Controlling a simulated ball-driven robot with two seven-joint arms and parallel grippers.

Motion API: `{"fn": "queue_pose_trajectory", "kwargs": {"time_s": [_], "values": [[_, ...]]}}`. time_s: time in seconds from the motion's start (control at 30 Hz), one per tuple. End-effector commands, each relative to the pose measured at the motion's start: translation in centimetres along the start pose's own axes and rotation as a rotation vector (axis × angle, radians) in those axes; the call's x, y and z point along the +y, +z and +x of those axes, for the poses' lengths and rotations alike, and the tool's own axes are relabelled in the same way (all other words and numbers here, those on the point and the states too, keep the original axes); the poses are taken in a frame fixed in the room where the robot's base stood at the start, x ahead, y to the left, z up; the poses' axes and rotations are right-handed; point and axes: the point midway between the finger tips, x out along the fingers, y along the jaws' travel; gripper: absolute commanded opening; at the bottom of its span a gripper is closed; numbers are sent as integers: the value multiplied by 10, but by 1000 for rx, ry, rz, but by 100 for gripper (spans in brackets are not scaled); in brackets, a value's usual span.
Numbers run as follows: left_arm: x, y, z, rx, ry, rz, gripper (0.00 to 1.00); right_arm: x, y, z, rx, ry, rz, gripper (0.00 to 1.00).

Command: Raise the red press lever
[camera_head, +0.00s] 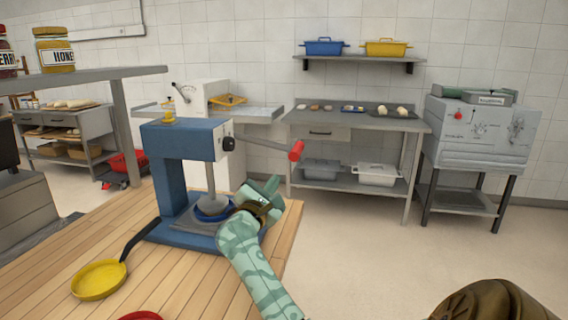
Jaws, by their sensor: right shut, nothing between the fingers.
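The blue press (172,160) stands on the wooden table. Its grey lever runs from a dark pivot on the press head out to the right and slightly down, ending in a red grip (296,151). A grey press plate (214,202) sits low over the press base. My right gripper (270,186), on a green patterned arm, is below and to the left of the red grip, in front of the press base. It is shut and empty, apart from the lever. My left gripper is not in view.
A yellow pan (99,280) with a dark handle lies left of the press on the wooden table (180,285). A red item (140,316) shows at the bottom edge. A shelf with jars (54,50) overhangs at left. The space right of the lever is clear.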

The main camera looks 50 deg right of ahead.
Motion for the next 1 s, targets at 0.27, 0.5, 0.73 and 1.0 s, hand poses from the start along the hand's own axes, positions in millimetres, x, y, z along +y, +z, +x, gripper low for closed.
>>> {"fn": "queue_pose_trajectory", "kwargs": {"time_s": [0.27, 0.5, 0.73, 1.0], "values": [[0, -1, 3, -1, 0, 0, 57, -1, -1, 19, -2, 0, -4, 0], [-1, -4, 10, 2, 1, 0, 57, -1, -2, 63, -3, 1, -5, 0], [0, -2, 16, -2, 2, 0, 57, 0, -1, 93, -2, 1, -5, 0], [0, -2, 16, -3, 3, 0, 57, 0, 0, 100, 0, 1, -2, 0]]}}
